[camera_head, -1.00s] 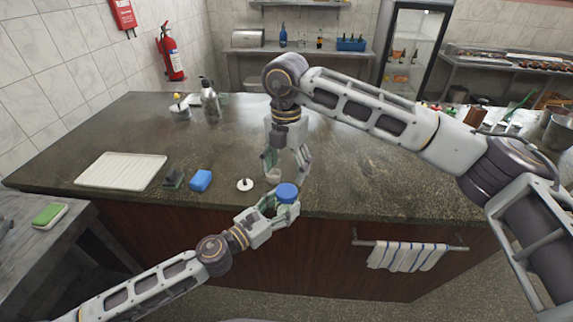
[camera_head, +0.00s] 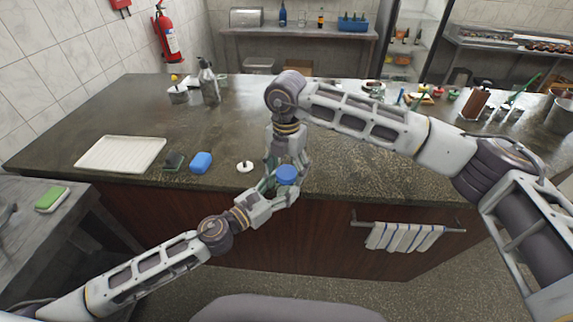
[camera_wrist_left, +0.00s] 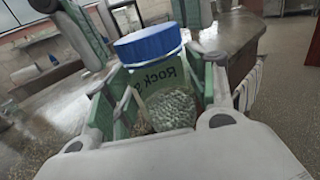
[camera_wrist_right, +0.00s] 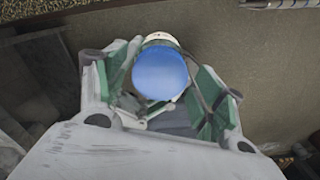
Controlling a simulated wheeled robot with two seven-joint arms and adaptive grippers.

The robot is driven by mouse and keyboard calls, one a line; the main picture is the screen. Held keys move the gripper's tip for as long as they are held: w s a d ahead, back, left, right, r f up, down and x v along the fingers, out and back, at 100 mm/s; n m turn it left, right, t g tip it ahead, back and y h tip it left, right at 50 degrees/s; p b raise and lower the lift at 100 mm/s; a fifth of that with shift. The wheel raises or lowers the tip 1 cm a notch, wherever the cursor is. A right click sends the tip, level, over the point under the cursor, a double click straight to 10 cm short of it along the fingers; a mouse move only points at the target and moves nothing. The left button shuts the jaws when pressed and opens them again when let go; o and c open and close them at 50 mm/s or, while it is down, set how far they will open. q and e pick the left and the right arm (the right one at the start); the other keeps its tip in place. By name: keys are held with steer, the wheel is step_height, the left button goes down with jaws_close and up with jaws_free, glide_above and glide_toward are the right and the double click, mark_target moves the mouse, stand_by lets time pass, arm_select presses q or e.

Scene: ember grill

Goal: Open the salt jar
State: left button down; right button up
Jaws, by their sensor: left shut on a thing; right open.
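The salt jar (camera_wrist_left: 172,95) is clear with a "Rock" label, whitish grains inside and a blue lid (camera_wrist_left: 148,43). My left gripper (camera_head: 284,190) is shut on the jar's body and holds it upright at the counter's front edge; its fingers flank the jar in the left wrist view. The blue lid is on the jar and also shows in the head view (camera_head: 287,174). My right gripper (camera_wrist_right: 160,85) is open and points down over the jar, with its fingers on both sides of the blue lid in the right wrist view. Whether they touch it I cannot tell.
A striped towel (camera_head: 404,237) hangs on the front rail.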

steer(key=c, duration=1.1)
steer(key=shift+o, duration=0.2)
steer(key=shift+n, duration=0.3)
